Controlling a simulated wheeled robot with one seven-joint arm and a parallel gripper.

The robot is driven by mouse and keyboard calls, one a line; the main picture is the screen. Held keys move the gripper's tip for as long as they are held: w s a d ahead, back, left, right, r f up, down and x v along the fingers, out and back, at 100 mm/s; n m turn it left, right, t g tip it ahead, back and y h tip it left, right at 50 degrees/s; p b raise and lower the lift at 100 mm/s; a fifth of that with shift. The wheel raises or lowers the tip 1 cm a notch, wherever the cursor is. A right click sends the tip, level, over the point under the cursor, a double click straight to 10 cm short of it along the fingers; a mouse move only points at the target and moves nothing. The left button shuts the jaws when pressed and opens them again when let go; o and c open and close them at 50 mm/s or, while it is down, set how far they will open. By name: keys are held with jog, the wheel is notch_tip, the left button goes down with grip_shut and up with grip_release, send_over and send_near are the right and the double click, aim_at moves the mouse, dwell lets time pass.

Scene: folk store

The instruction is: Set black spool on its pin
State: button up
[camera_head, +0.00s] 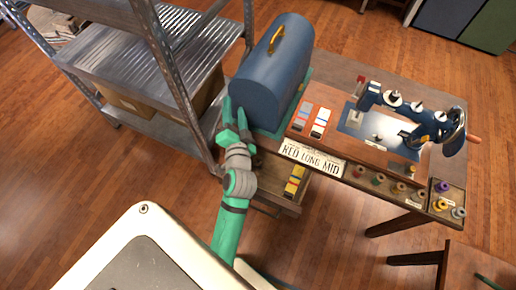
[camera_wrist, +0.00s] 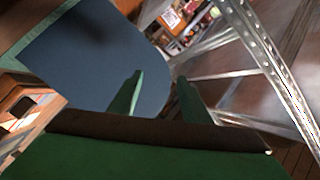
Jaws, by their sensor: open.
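I cannot pick out a black spool for certain in either view. Small spools (camera_head: 378,179) of several colours stand in a row along the front edge of the wooden table. My gripper (camera_head: 234,110) is open and empty beside the left end of the blue domed case (camera_head: 272,75), well left of the machine and spools. In the wrist view its two green fingers (camera_wrist: 160,85) stand apart with nothing between them.
A metal shelf rack (camera_head: 165,60) stands close left of my gripper. A compartment tray (camera_head: 452,185) with several spools sits at the table's right corner. A sign reads "RED LONG MID" (camera_head: 312,158). Below it, an open drawer (camera_head: 275,190) holds yellow items (camera_head: 295,180).

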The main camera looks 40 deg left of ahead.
jog(key=s+a+r+n+g+y, duration=0.25)
jog(key=a+n+g, duration=0.4)
jog(key=a, duration=0.55)
jog(key=s+f+n+g+h, duration=0.3)
jog(key=f+g+h, duration=0.1)
jog(key=f+g, duration=0.15)
jog(key=w+d+f+h, duration=0.3)
jog(key=d+f+h, duration=0.25)
jog(key=d, duration=0.55)
jog(key=w+d+f+h, duration=0.2)
jog(key=d+f+h, duration=0.4)
jog(key=d, duration=0.5)
jog(key=shift+n+y, duration=0.45)
jog(key=shift+y, duration=0.05)
jog(key=shift+w+a+f, duration=0.1)
jog(key=shift+f, duration=2.6)
jog(key=shift+w+a+f, duration=0.1)
jog(key=shift+f, duration=2.55)
jog(key=c, duration=0.7)
